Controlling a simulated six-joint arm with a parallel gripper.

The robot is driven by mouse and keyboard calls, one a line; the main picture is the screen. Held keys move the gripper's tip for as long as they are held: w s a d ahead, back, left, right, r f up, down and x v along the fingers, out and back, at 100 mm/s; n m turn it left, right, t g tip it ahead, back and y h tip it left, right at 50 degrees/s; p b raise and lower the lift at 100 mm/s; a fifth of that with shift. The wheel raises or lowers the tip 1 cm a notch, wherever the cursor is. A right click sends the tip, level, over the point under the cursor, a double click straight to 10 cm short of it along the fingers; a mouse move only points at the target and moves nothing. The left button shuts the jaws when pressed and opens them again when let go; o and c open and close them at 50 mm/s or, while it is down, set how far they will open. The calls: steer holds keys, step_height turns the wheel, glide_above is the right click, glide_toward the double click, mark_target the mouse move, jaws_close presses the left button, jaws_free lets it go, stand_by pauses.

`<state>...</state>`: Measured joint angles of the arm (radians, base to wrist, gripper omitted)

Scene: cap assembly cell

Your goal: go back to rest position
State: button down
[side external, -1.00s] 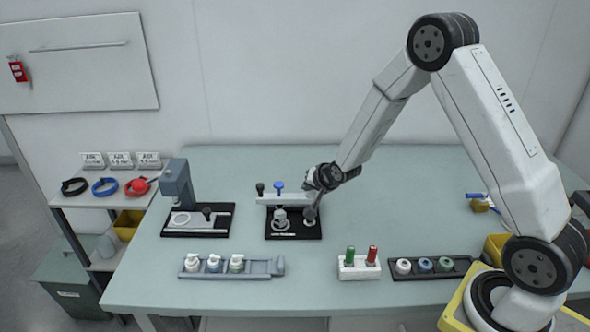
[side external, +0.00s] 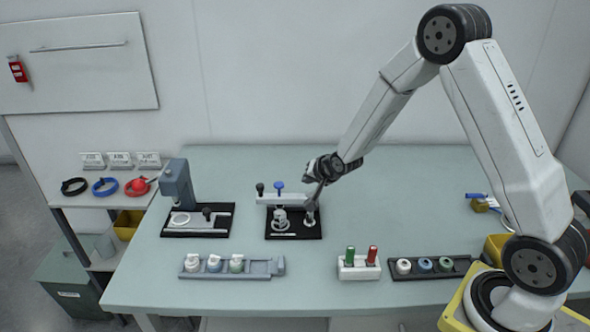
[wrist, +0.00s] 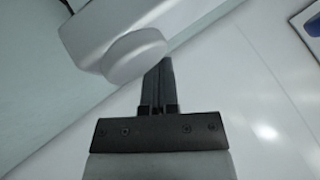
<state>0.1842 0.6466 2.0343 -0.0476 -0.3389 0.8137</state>
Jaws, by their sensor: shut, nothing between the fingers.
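My gripper (side external: 314,200) is over the right part of the black fixture base (side external: 294,236) in the side external view, its fingers pointing down near a small light round piece there. I cannot tell whether it touches that piece. The fingers are shut with nothing between them. The wrist view shows the dark closed fingers (wrist: 158,85), with a large pale rounded shape close beside them. On the left of the same base a white part (side external: 281,219) stands under a light bar with a black knob and a blue knob.
A grey press-like station (side external: 178,185) stands left of the fixture. In front are a grey tray (side external: 262,268) with several capped pieces, a white block (side external: 359,270) with a green and a red item, and a dark tray (side external: 446,271).

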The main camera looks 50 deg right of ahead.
steer(key=shift+s+a+r, duration=0.25)
steer(key=shift+r, duration=0.05)
steer(key=s+a+r+n+g, duration=0.1)
steer(key=s+a+n+g, duration=0.1)
steer(key=s, duration=0.5)
steer(key=s+a+r+n+g+y, duration=0.1)
steer(key=s+a+r+n+g, duration=0.1)
steer(key=s+n, duration=0.3)
steer(key=s+a+r+n+g, duration=0.2)
steer(key=s+a+n, duration=0.1)
steer(key=s, duration=0.7)
steer(key=shift+s+a+n, duration=0.25)
steer(key=shift+a+n, duration=0.15)
steer(key=shift+a, duration=0.45)
steer(key=shift+w, duration=0.1)
steer(key=shift+w+d+r+m, duration=0.15)
steer(key=shift+w+r+m, duration=0.05)
steer(key=shift+w+m, duration=0.55)
steer(key=w+d+r+m+g, duration=0.1)
steer(key=w+d+m, duration=0.4)
steer(key=w+m, duration=0.6)
steer(key=w+d+r+m+g, duration=0.2)
steer(key=w+d+m, duration=0.2)
steer(key=w+m, duration=0.7)
steer(key=shift+w+d+m, duration=0.3)
steer(key=shift+d+m, duration=0.05)
steer(key=shift+m, duration=1.4)
